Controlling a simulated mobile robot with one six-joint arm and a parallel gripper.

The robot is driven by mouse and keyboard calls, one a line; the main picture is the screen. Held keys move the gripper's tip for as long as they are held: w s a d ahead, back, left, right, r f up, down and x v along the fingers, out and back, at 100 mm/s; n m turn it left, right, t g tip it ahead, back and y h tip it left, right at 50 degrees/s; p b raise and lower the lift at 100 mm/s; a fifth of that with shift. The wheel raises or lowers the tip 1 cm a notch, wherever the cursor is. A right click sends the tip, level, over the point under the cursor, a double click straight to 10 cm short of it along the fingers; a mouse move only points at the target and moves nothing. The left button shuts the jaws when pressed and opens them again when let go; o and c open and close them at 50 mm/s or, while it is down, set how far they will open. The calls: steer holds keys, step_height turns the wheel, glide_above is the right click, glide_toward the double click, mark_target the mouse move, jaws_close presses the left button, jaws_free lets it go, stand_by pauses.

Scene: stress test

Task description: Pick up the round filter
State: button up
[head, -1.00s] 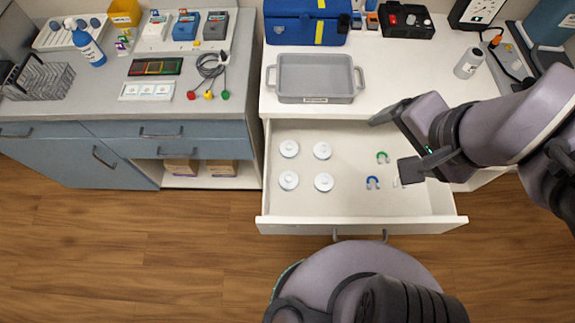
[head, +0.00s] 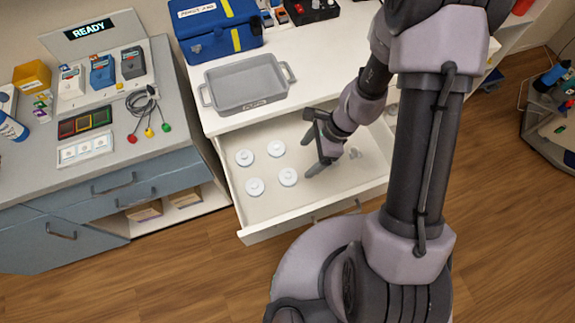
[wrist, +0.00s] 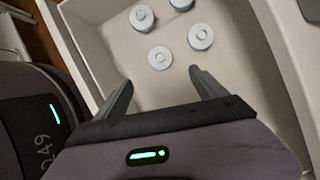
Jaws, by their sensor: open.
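Several white round filters lie flat in the open white drawer, in two rows: back left (head: 244,157), back right (head: 276,148), front left (head: 254,186) and front right (head: 288,177). Each has a small raised centre. My gripper (head: 312,143) is over the drawer, just right of the filters, open and empty. In the wrist view, my gripper's fingers (wrist: 160,82) are spread apart, with one filter (wrist: 160,58) beyond and between the tips and another (wrist: 201,36) past the right finger. I cannot tell the gripper's height above the drawer floor.
The drawer's front wall (head: 300,217) and side walls bound the space. A grey tray (head: 245,103) stands on the counter behind. The drawer's left front floor is clear.

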mark_target(288, 174)
steer(key=b+x, duration=0.3)
steer(key=x, duration=0.5)
steer(key=shift+b, duration=0.3)
steer(key=b+x, duration=0.1)
steer(key=x, duration=0.2)
steer(key=b+x, duration=0.2)
steer(key=x, duration=0.1)
steer(key=shift+a+r, duration=0.15)
steer(key=shift+a, duration=0.25)
steer(key=shift+r, duration=0.1)
steer(key=shift+c, duration=0.4)
steer(key=c, duration=1.3)
